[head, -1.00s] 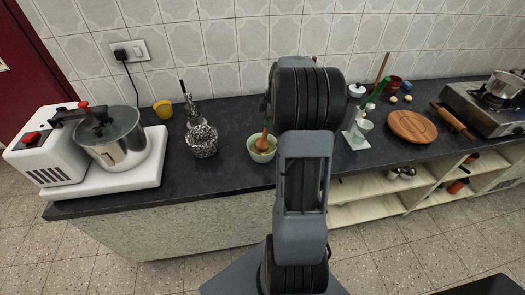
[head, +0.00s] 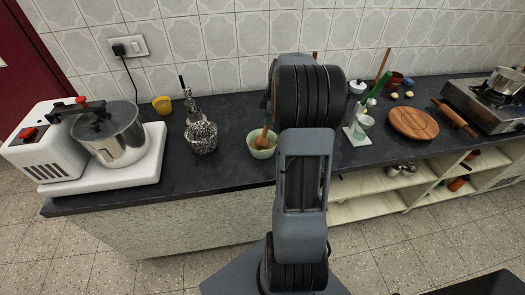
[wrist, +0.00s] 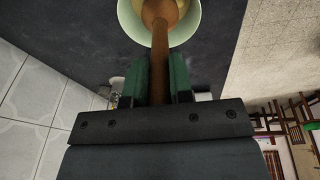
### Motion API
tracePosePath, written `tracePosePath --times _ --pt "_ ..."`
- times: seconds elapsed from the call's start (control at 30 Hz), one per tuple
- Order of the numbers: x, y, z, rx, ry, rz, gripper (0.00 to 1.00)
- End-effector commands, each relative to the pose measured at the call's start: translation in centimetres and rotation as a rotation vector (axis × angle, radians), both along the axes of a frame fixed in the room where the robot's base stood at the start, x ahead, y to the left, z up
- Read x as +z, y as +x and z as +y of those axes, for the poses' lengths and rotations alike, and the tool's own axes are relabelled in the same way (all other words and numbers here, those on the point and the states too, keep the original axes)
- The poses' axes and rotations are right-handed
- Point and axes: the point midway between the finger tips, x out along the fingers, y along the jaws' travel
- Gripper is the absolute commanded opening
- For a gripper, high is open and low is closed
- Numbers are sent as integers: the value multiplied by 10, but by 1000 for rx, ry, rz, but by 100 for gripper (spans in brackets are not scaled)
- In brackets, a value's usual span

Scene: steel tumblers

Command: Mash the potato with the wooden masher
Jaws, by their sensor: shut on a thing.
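The wooden masher (wrist: 160,40) is between the green-padded fingers of my gripper (wrist: 159,78), which is shut on its handle. Its round head is down inside a pale green bowl (wrist: 188,32) at the top of the wrist view. In the head view the masher (head: 264,136) stands slightly tilted in the bowl (head: 263,153) on the dark counter. My arm hides the gripper there.
To the right are a round wooden board (head: 413,124), a rolling pin (head: 455,118) and a stove (head: 485,105). The counter's front edge is close to the bowl.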

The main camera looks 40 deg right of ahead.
Motion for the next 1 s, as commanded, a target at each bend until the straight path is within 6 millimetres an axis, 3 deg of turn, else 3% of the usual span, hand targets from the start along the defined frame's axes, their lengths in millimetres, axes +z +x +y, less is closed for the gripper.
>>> tracePosePath --times 0.1,0.67,1.0 --pt "-17 0 0 0 -1 -1 0" --pt "30 0 0 1 -1 -2 0" --pt "30 0 0 0 -1 -1 0"
